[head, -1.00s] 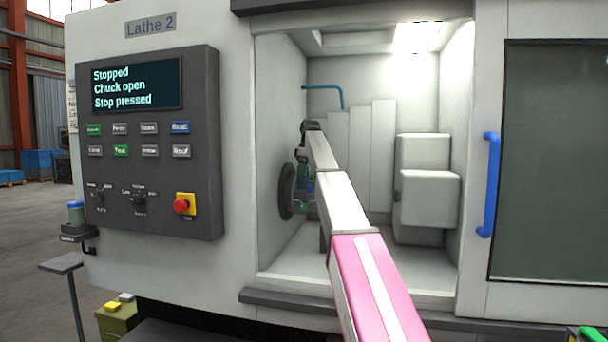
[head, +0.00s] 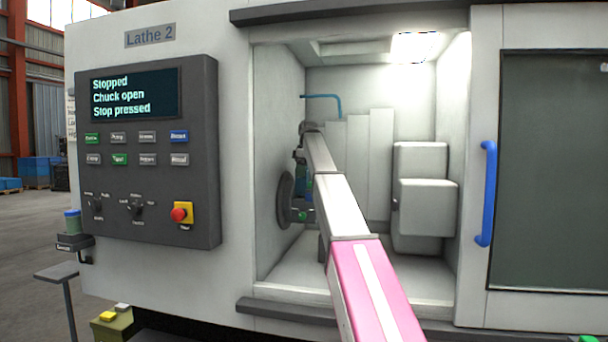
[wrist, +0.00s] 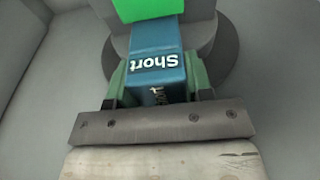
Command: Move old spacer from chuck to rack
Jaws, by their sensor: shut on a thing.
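The spacer is a blue block marked "Short" (wrist: 153,38), seen in the wrist view between the green fingers of my gripper (wrist: 156,78). The gripper is shut on it. A bright green piece (wrist: 148,8) shows at the block's far end. The grey round chuck (wrist: 226,52) lies just behind the block; I cannot tell whether they touch. In the head view the dark chuck disc (head: 284,200) is on the left inner wall of the lathe, and my arm reaches in beside it, partly hiding the gripper. The rack is not clearly in view.
The lathe opening has a white turret block (head: 428,205) at right and a blue bent pipe (head: 322,97) at the back. The door with a blue handle (head: 487,195) is open to the right. The panel screen (head: 135,94) reads Stopped, Chuck open, Stop pressed.

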